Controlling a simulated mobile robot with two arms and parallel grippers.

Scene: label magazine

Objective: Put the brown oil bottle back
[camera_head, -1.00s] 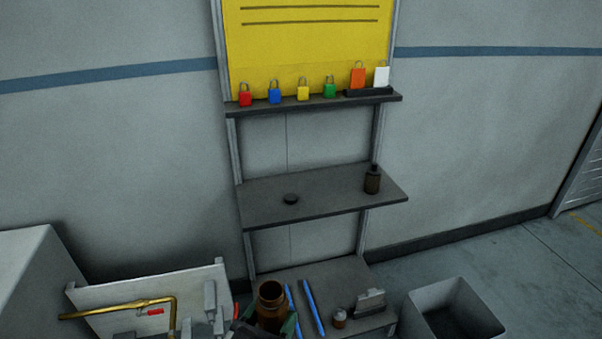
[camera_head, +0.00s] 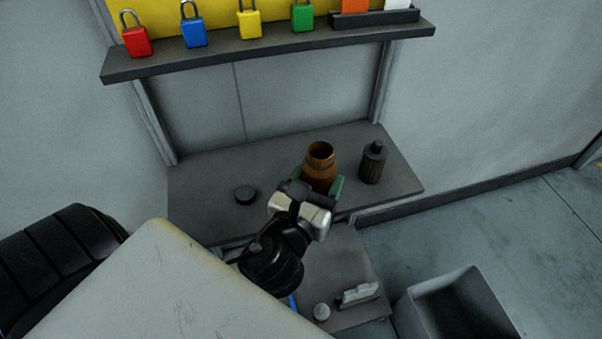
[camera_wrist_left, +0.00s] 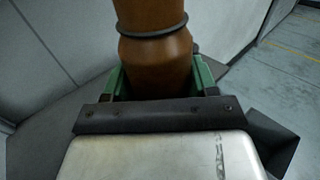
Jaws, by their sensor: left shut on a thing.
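The brown oil bottle (camera_head: 320,166) is upright with an open mouth, at the middle shelf (camera_head: 215,172). My left gripper (camera_head: 320,184) is shut on it, with green fingers on both sides. In the left wrist view the bottle (camera_wrist_left: 155,55) stands between the green fingers, its top and base out of frame. I cannot tell whether its base touches the shelf. My right gripper is not in view.
A dark bottle (camera_head: 372,163) stands on the shelf just right of the brown one. Several coloured padlocks (camera_head: 194,33) line the shelf above. A grey bin (camera_head: 455,305) stands on the floor at right.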

